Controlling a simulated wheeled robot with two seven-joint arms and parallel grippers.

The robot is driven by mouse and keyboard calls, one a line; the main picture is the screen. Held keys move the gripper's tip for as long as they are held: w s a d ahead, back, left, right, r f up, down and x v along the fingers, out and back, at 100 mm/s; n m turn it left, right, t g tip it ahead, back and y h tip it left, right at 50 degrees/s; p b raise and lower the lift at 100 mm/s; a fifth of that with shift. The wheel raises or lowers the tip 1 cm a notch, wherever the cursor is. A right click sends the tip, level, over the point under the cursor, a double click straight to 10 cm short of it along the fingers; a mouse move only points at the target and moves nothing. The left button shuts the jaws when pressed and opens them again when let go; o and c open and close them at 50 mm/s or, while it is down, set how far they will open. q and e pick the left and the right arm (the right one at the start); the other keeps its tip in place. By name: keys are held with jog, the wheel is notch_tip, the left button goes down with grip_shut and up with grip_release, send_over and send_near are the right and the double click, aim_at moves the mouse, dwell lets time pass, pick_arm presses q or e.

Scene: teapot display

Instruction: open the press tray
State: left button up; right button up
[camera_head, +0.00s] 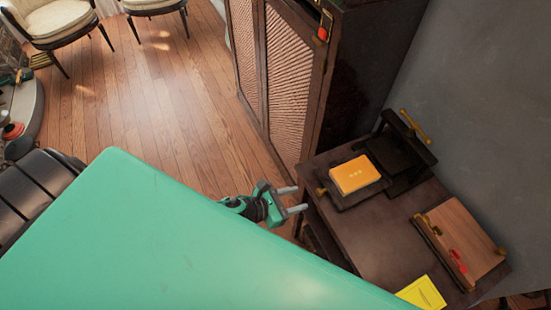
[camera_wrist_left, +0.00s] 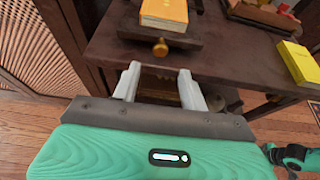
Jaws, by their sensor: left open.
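The press (camera_head: 402,150) is a dark frame with a brass handle on top, standing on a dark wooden table against the grey wall. Its tray (camera_head: 377,192) reaches out in front and bears an orange-yellow book (camera_head: 354,174). A brass knob (camera_head: 321,191) is on the tray's near edge; in the left wrist view the knob (camera_wrist_left: 160,47) is just beyond my fingers, roughly centred between them. My left gripper (camera_head: 293,199) is open and empty, left of the knob and apart from it. The left wrist view shows both fingers (camera_wrist_left: 160,88) spread beside the table edge. My right gripper is not visible.
The table (camera_head: 375,235) also bears a wooden board (camera_head: 467,240) with brass fittings and a red item, and a yellow booklet (camera_head: 422,293). A tall cabinet (camera_head: 290,80) stands behind, left of the press. Open wooden floor (camera_head: 160,110) lies to the left.

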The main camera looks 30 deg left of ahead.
pick_arm(q)
jog(key=b+v, duration=0.1)
jog(key=v, duration=0.6)
jog(key=shift+s, duration=0.1)
dwell(0.4)
jog(key=a+f+n+g+y, duration=0.1)
jog(key=a+f+n+y, duration=0.1)
jog(key=a+f+n, duration=0.6)
jog(key=a+f+n+g+y, duration=0.1)
jog(key=f+n+y, duration=0.2)
jog(key=f+n, duration=0.55)
jog(key=a+f+n+y, duration=0.2)
jog(key=a+f+n, duration=0.25)
jog(key=f, duration=0.75)
jog(key=s+a+f+n+g+y, duration=0.1)
jog(key=s+a+f+n+g, duration=0.15)
jog(key=s+f+n, duration=0.5)
jog(key=s+d+f+n+g, duration=0.2)
jog(key=s+f+n, duration=0.4)
jog(key=s, duration=0.4)
jog(key=s+d+f+n+g, duration=0.3)
jog(key=s+d+f+n, duration=0.2)
jog(key=s, duration=0.5)
notch_tip(320, 180, down, 2)
jog(key=shift+d+f+n, duration=0.15)
jog(key=shift+d+n, duration=0.05)
jog(key=shift+n, duration=0.45)
